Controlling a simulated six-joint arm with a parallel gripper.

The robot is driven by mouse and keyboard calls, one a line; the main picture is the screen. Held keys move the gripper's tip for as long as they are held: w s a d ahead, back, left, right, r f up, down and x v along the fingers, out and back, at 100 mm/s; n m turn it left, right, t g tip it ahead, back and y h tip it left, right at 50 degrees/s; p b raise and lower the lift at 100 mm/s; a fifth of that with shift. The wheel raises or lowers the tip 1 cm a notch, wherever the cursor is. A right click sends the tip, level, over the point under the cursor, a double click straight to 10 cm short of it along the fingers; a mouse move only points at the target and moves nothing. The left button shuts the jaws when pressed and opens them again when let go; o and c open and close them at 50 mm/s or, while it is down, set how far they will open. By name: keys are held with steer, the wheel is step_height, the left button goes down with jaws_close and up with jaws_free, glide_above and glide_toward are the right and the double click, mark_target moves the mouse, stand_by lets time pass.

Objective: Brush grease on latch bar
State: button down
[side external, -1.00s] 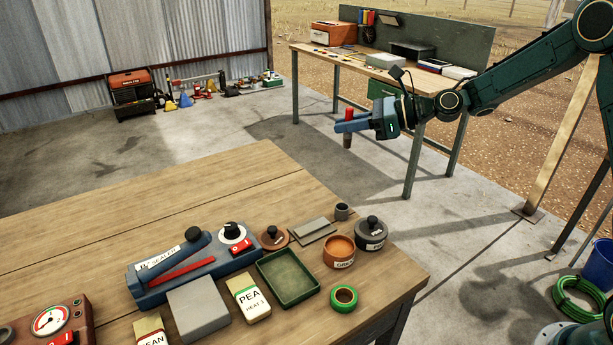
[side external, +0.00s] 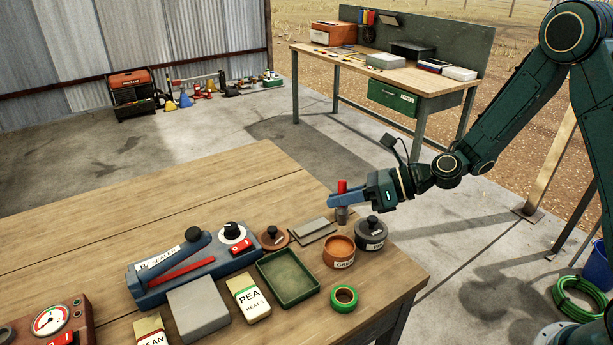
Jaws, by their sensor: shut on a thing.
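My gripper (side external: 345,199) is shut on a brush with a red handle (side external: 341,186), held upright. A brown lid (side external: 274,238) with a black knob lies to the left. A flat grey bar or plate (side external: 312,231) lies between lid and cup; I cannot tell whether it is the latch bar.
A dark lidded pot (side external: 371,237) stands close to the right of the orange pot. A green tray (side external: 287,280), green tape roll (side external: 344,297), seed packets (side external: 248,298) and a blue sealer (side external: 190,270) fill the front. The back left of the table (side external: 180,200) is clear.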

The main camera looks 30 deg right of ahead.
steer(key=shift+f, duration=0.15)
steer(key=shift+f, duration=2.85)
steer(key=shift+f, duration=0.25)
steer(key=shift+s+f, duration=0.1)
steer(key=shift+f, duration=0.3)
stand_by(1.8)
steer(key=shift+r, duration=0.2)
steer(key=shift+r, duration=3.55)
